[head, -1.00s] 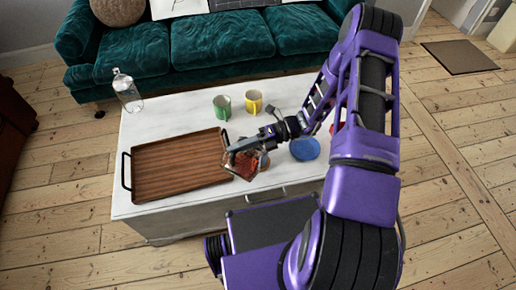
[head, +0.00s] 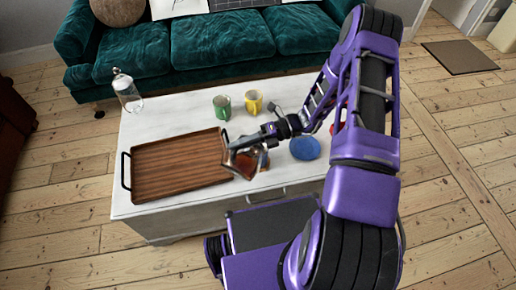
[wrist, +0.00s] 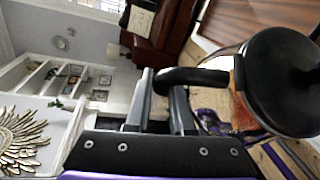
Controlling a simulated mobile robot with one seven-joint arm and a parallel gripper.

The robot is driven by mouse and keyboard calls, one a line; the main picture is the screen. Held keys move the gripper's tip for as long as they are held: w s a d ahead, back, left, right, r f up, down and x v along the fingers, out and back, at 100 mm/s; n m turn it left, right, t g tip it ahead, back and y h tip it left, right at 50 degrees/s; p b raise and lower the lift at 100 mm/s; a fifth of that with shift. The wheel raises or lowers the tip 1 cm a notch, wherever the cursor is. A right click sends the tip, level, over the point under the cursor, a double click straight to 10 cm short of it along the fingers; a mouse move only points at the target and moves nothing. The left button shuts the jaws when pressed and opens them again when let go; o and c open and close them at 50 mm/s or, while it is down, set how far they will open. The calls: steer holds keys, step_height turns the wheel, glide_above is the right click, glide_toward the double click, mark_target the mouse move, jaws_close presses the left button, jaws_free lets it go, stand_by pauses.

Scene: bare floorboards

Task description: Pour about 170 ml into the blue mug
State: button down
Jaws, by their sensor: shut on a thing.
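My gripper (head: 238,146) is shut on the black handle (wrist: 195,77) of a glass jug (head: 243,165). The jug is tilted, holds a reddish-brown liquid, and is held by the near edge of the white table, right of the wooden tray. In the wrist view its round black lid (wrist: 285,80) is close beside my gripper (wrist: 163,95). No blue mug shows clearly. A small bluish and orange patch shows just right of the jug, mostly hidden by it, and I cannot tell what it is. No stream of liquid is visible.
A green mug (head: 222,105) and a yellow mug (head: 254,101) stand behind. The wooden tray (head: 175,170) is empty. A clear bottle (head: 127,92) stands at the back left. A red thing (head: 337,128) is partly hidden by my arm.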

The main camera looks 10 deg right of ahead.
mark_target(230, 168)
steer(key=shift+w+d+r, duration=0.1)
steer(key=s+a+f+h, duration=0.1)
steer(key=s+a+f+n+t+h, duration=0.1)
steer(key=f, duration=0.1)
steer(key=s+a+f+n+h, duration=0.1)
steer(key=s+a+f, duration=0.1)
steer(key=shift+s+f+t, duration=0.1)
steer(key=shift+f+t, duration=0.05)
steer(key=shift+t, duration=0.15)
steer(key=shift+s+a+f+n+t+h+b, duration=0.25)
steer(key=shift+f+n+h+b, duration=0.1)
steer(key=shift+f, duration=0.25)
steer(key=shift+s+a+f+n+t+h+b, duration=0.25)
steer(key=shift+f+b, duration=0.1)
steer(key=shift+f, duration=0.2)
steer(key=s+a+f+n+t+h+b, duration=0.3)
steer(key=s+a+f+t+h+b, duration=0.1)
steer(key=f, duration=0.4)
steer(key=shift+s+a+n+h+b, duration=0.35)
steer(key=shift+s+a+b, duration=0.3)
steer(key=shift+s, duration=0.4)
